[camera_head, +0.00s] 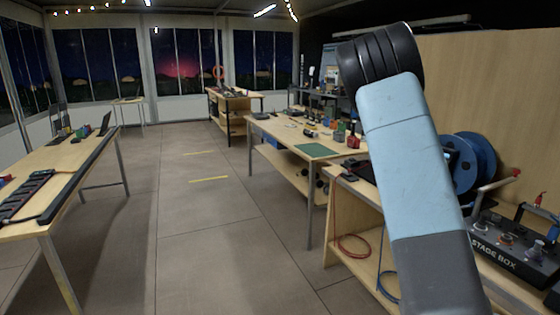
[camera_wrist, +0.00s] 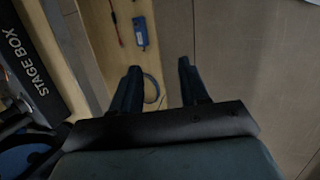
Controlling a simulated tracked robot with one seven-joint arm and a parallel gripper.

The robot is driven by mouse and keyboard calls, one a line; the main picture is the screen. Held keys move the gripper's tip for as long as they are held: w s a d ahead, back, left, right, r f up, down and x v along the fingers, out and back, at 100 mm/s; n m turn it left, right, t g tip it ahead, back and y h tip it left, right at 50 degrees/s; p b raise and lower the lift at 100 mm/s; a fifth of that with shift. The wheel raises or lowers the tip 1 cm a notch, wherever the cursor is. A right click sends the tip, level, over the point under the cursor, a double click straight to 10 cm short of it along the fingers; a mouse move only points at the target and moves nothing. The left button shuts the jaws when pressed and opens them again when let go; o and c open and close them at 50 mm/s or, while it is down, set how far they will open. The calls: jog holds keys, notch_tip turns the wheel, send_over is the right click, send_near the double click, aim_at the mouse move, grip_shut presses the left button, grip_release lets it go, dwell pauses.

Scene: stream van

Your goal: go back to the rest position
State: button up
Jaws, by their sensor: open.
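My arm, pale blue and grey with a black ribbed joint, rises on the right side of the head view. My gripper (camera_wrist: 160,82) shows in the wrist view, its two dark fingers apart with nothing between them. Behind the fingers are the edge of a wooden bench and the floor. The gripper is not visible in the head view.
A stage box (camera_head: 505,250) and blue cable reels (camera_head: 470,165) stand on the right bench, close to my arm. A blue device (camera_wrist: 140,32) lies on wood. A left table (camera_head: 95,160) holds a power strip. The middle aisle (camera_head: 205,230) is clear.

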jog(key=s+a+r+m+t+y, duration=0.2)
jog(key=a+r, duration=0.4)
jog(key=r, duration=0.3)
jog(key=s+a+r+m+t+y, duration=0.1)
jog(key=a+r+y, duration=0.1)
jog(key=a+r, duration=0.55)
jog(key=s+a+r+t, duration=0.1)
jog(key=s+a+r, duration=0.2)
jog(key=s+r, duration=0.4)
jog(key=s+a+r+m+t, duration=0.1)
jog(key=s+a+r+t, duration=0.1)
jog(key=s+r, duration=0.5)
notch_tip(320, 180, up, 2)
jog(key=shift+s+a+r+m+y, duration=0.25)
jog(key=shift+s+a+m+y, duration=0.05)
jog(key=shift+a, duration=0.6)
jog(key=shift+d, duration=0.1)
